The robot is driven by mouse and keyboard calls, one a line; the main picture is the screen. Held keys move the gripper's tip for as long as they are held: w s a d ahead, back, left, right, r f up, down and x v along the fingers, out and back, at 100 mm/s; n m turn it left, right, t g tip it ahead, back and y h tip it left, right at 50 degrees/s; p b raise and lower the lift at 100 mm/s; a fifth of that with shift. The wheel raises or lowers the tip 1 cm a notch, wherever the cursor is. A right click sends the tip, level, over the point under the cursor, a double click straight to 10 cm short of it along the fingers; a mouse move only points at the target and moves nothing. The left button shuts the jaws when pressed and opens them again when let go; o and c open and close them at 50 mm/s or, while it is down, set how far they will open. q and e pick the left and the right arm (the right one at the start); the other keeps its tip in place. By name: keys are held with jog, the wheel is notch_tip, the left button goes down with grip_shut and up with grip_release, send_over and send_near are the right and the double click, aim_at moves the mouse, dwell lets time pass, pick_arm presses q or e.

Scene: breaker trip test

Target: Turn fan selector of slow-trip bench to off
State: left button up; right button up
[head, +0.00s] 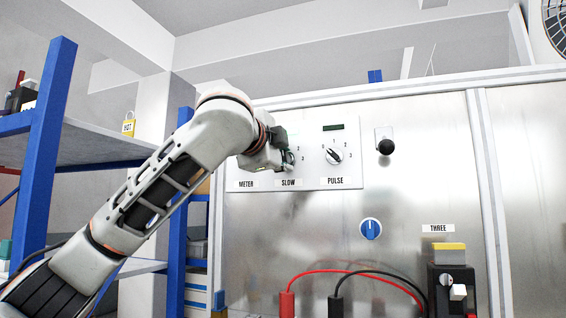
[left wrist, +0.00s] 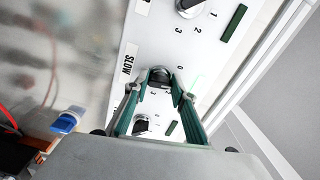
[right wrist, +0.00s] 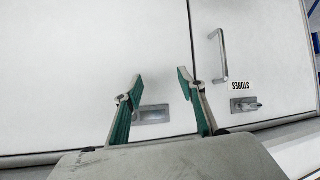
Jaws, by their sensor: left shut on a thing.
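The control plate (head: 352,180) on the steel panel carries dial selectors labelled METER, SLOW and PULSE. My left gripper (head: 287,160) is at the SLOW selector and covers most of it in the head view. In the left wrist view the SLOW selector's dark knob (left wrist: 160,76) sits between the green fingers of my left gripper (left wrist: 156,90), which is shut on it. A 0 shows beside the knob; its pointer direction is hidden. My right gripper (right wrist: 161,85) is open and empty, in front of pale cabinet doors.
The PULSE selector (head: 334,155) sits close to the right of SLOW. A black knob (head: 386,147), a blue knob (head: 370,229), red (head: 287,304) and black (head: 336,305) plugs with cables, and a yellow-topped black box (head: 450,253) are nearby. Blue shelving (head: 48,150) stands left.

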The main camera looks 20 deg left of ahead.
pick_arm(q)
jog(key=n, duration=0.2)
jog(key=n+b, duration=0.1)
jog(key=shift+d+f+n, duration=0.1)
jog(key=shift+f+n, duration=0.1)
jog(key=shift+n, duration=1.8)
jog(key=shift+r+n+b, duration=0.1)
jog(key=shift+n+b, duration=0.2)
jog(key=o, duration=1.1)
jog(key=shift+s, duration=0.1)
jog(key=s, duration=1.2)
jog(key=shift+a, duration=0.3)
jog(key=shift+w, duration=0.1)
